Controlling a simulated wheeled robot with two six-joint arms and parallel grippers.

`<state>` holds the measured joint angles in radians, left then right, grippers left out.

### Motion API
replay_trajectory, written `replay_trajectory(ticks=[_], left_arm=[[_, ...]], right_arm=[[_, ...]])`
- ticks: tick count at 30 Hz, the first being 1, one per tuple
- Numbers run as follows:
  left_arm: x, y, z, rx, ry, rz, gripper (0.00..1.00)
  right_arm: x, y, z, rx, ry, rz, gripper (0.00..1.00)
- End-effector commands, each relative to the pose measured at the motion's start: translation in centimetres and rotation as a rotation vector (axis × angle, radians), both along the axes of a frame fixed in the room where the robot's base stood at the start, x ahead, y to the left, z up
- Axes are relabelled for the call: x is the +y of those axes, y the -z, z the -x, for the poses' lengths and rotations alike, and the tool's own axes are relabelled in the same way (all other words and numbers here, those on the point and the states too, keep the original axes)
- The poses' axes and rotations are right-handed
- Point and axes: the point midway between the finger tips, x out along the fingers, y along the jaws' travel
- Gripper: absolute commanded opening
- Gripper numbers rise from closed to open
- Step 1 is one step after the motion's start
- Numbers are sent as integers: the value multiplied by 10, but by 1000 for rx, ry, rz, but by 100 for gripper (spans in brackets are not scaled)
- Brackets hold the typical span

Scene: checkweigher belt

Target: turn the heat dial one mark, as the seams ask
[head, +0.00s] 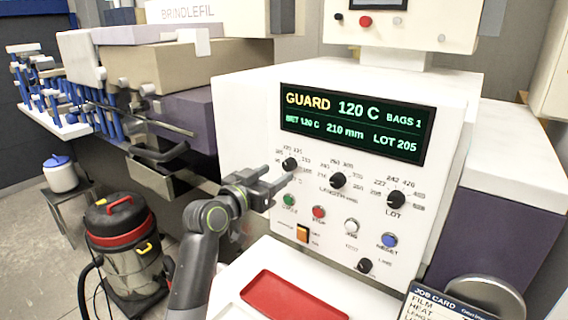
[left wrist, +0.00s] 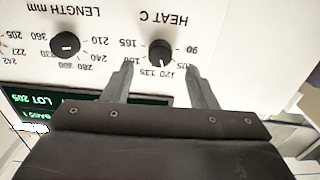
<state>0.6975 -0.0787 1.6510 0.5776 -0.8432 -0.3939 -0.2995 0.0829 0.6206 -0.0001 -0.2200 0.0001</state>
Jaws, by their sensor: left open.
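The heat dial (head: 290,164) is a small black knob at the upper left of the white control panel, with numbers around it. In the left wrist view the heat dial (left wrist: 160,53) shows upside down under "HEAT C", with a pale pointer line. My left gripper (head: 281,178) is open in front of the panel, just below the dial. In the left wrist view the left gripper's fingertips (left wrist: 158,72) stand apart on either side of the dial, with gaps; contact is not visible. The screen (head: 357,122) reads GUARD 120 C, SET 120 C. My right gripper is not in view.
The length dial (head: 338,180) and lot dial (head: 396,199) sit right of the heat dial. Push buttons, such as the red one (head: 319,212), lie below. A red tray (head: 294,296) and a job card (head: 446,305) are in front. A vacuum cleaner (head: 126,255) stands left.

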Motion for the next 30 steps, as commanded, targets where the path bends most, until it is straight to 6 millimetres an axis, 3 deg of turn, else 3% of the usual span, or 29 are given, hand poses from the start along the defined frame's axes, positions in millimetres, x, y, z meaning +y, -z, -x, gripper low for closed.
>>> replay_trajectory(ticks=[10,24,30], left_arm=[[-24,-2,-32,0,0,0,52],[-29,0,-39,-1,0,1,52],[-28,0,-39,-1,0,1,29]], right_arm=[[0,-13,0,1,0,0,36],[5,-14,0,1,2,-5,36],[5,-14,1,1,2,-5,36]])
